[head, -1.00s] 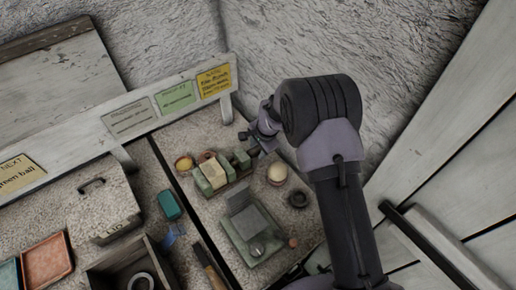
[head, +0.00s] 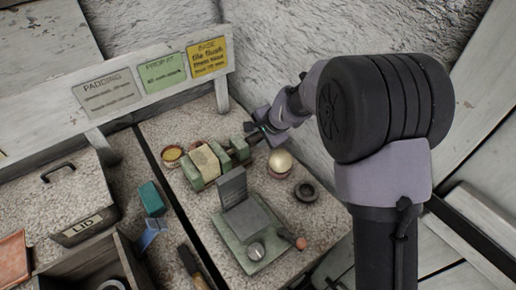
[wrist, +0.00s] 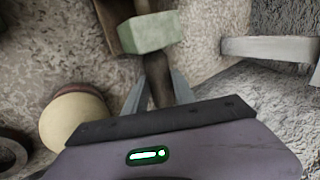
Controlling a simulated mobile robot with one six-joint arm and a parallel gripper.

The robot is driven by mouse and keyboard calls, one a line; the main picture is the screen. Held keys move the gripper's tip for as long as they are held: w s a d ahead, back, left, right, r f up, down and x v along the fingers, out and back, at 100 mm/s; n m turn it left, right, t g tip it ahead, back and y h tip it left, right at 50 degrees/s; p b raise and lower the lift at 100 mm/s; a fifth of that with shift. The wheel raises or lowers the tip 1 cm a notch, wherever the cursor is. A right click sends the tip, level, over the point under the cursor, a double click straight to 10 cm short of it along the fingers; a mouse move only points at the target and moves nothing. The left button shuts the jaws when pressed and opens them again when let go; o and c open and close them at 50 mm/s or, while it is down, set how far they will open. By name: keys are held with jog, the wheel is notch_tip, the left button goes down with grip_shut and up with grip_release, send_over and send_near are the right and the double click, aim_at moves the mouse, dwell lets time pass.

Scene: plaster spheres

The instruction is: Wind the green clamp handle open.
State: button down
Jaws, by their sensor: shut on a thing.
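The green clamp (head: 196,178) lies on the speckled bench, with a cream block (head: 206,161) between its green jaws. Its dark handle shaft sticks out to the right. My gripper (head: 264,134) is at the right end of the clamp, shut on the handle. In the wrist view, the two grey fingers close on the dark brown handle (wrist: 158,78), with a green clamp block (wrist: 145,33) just beyond. The part of the handle between the fingers is partly hidden.
A pale ball (head: 280,162) in a round holder stands close to my gripper, with a dark ring (head: 306,192) beside it. A green base with an upright grey plate (head: 232,187) stands in front. A sign rail (head: 221,91) runs behind. A lidded box (head: 76,205) is left.

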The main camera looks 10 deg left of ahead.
dwell(0.3)
jog(key=c, duration=1)
grip_release()
jog(key=shift+c, duration=0.2)
jog(key=p+v, duration=0.6)
jog(key=v, duration=1.1)
jog(key=shift+r, duration=0.2)
jog(key=shift+s, duration=0.1)
